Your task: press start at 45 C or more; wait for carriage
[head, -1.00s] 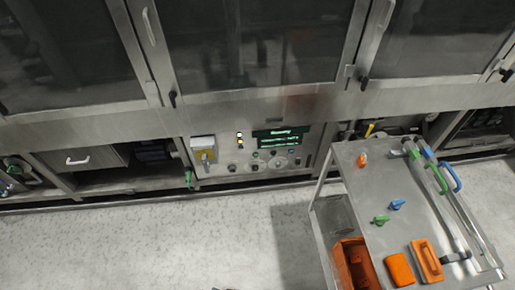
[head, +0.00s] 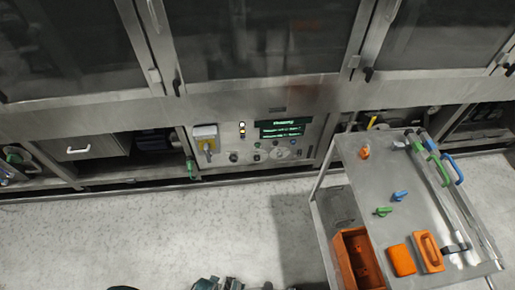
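The tunnel washer (head: 350,92) spans the back, with large dark glass doors above a steel lower panel. Its control panel (head: 268,140) sits low in the middle. A dark display (head: 282,128) there shows green and white text, too small to read for a temperature. Below it are several small buttons and knobs (head: 256,157). A yellow and grey switch box (head: 206,138) is at the panel's left. No carriage can be made out. Dark and grey parts at the bottom edge (head: 218,284) may be mine, but no gripper fingers can be made out.
A steel cart (head: 435,215) stands at the right, in front of the washer. An open bay with a drawer (head: 92,148) is at left. The grey floor (head: 150,235) in front is clear.

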